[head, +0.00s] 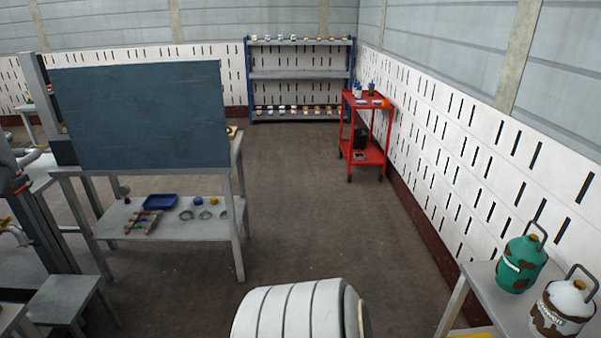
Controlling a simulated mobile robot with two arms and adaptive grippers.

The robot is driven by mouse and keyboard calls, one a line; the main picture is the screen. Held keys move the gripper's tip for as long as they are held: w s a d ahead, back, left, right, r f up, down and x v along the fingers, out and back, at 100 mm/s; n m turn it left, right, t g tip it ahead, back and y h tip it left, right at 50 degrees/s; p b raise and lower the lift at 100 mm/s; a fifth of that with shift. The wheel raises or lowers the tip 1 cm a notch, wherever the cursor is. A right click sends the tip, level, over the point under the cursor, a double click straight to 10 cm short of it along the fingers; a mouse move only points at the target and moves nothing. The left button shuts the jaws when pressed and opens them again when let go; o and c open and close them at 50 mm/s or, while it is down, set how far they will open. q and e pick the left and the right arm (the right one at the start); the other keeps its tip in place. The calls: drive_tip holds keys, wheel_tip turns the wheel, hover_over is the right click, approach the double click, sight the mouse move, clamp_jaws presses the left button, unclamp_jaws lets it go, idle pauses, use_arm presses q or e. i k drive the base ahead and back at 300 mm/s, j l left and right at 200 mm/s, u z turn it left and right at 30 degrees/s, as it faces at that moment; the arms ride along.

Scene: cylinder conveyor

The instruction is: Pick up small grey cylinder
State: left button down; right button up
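I cannot make out a small grey cylinder for certain in the head view. Some small grey rounded items (204,215) lie on the lower shelf of the workbench at the left, but they are too small to identify. Neither my left nor my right gripper shows in the view.
The workbench (235,245) carries a dark panel (145,115); a blue tray (160,202) sits on its lower shelf. A red cart (375,157) and stocked shelving (300,75) stand farther back. Green (521,264) and white (562,312) canisters stand at right. The middle floor is clear.

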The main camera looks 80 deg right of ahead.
sight(565, 307)
drive_tip(key=z, duration=4.7)
drive_tip(key=i+j+z, duration=0.15)
drive_tip(key=j+z, duration=0.25)
drive_tip(key=i+j+z, duration=0.15)
drive_tip(key=j+z, duration=0.3)
